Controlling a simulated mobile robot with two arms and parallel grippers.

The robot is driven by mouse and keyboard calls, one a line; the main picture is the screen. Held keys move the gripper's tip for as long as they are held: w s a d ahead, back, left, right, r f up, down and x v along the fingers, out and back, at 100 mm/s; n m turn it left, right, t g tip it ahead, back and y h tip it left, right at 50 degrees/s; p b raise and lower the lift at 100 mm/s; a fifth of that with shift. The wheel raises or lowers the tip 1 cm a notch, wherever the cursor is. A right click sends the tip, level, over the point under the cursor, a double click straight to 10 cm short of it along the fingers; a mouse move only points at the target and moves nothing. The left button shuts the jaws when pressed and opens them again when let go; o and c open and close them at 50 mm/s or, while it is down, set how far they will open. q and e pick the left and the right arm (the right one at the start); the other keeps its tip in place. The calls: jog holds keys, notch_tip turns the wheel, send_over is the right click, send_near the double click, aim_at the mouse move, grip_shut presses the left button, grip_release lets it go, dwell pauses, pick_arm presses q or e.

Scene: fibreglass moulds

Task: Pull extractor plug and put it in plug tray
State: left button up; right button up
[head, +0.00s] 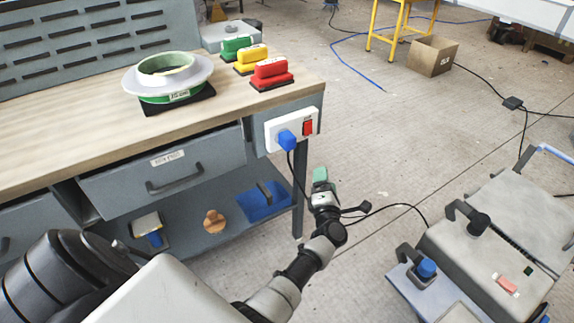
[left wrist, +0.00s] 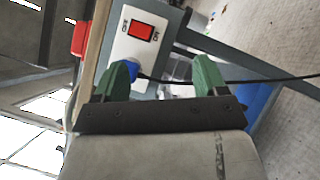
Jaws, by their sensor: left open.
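The blue extractor plug (head: 287,140) sits in a white socket plate (head: 271,134) with a red switch, on the end of the workbench. A black cable hangs from the plug. My left gripper (head: 320,173) is below and to the right of the plug in the head view, with green fingers. In the left wrist view the gripper (left wrist: 163,72) is open; the plug (left wrist: 133,70) is partly hidden behind the left finger, and the cable passes between the fingers. Which thing is the plug tray is unclear; a flat blue tray (head: 275,208) lies on the lower shelf. My right gripper is not seen.
The workbench top (head: 60,130) holds a round white-and-green mould (head: 168,75) and red (head: 270,71), yellow (head: 251,58) and green (head: 236,46) blocks. A grey machine (head: 480,250) stands at right. A cable crosses the floor between them; the floor behind is mostly open.

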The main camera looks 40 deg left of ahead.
aim_at(287, 141)
pick_arm(q)
jog(key=a+r+n+g+y+b, duration=0.2)
jog(key=a+n+g+b, duration=0.1)
jog(key=n, duration=0.7)
jog(key=a+r+n+g+y+b, duration=0.3)
jog(key=n+g, duration=0.3)
jog(key=n, duration=0.4)
jog(key=shift+a+r+b, duration=0.15)
jog(key=shift+a+b, duration=0.25)
jog(key=shift+b, duration=0.3)
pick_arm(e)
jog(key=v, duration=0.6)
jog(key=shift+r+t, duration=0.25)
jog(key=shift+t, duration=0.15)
pick_arm(q)
jog(key=shift+s, duration=0.1)
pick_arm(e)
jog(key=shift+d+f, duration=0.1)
